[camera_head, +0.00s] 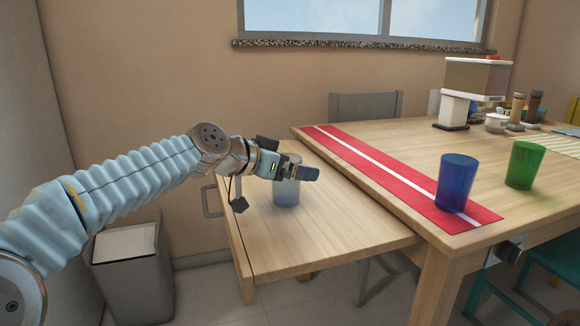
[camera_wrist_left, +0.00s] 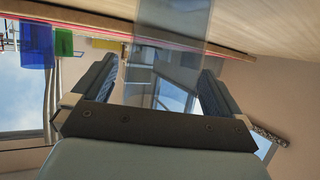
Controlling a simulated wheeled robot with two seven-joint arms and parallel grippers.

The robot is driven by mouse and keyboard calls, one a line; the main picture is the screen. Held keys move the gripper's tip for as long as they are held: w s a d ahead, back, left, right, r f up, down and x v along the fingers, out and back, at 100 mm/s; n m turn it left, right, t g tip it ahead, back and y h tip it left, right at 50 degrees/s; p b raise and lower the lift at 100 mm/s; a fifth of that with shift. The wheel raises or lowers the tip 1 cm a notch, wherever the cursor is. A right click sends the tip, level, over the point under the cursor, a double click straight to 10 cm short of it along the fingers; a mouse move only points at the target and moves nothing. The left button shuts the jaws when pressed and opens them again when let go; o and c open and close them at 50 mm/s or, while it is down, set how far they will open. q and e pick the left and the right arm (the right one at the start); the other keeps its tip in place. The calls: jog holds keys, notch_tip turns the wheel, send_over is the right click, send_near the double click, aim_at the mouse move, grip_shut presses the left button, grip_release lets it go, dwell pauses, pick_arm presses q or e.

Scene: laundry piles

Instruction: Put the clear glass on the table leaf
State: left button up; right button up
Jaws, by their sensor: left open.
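The clear glass (camera_head: 287,192) stands upright on the light wood table leaf (camera_head: 335,243), toward its back edge. My left gripper (camera_head: 303,173) is at the upper part of the glass, with its jaws open. In the left wrist view the clear glass (camera_wrist_left: 173,42) shows between the two spread fingers of the left gripper (camera_wrist_left: 160,92); I cannot tell whether either finger touches it. The glass is partly hidden behind the gripper in the head view. My right gripper is not in view.
The main table (camera_head: 400,140) adjoins the leaf on the right. It bears a red runner (camera_head: 375,172), a blue cup (camera_head: 455,180), a green cup (camera_head: 524,165) and a dispenser (camera_head: 470,88). A grey bin (camera_head: 135,275) stands at left. The front of the leaf is clear.

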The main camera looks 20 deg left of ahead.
pick_arm(q)
jog(key=shift+r, duration=0.1)
jog(key=shift+r+p, duration=0.25)
jog(key=shift+p, duration=0.15)
jog(key=b+v, duration=0.1)
jog(key=v, duration=1.1)
jog(key=shift+f, duration=0.25)
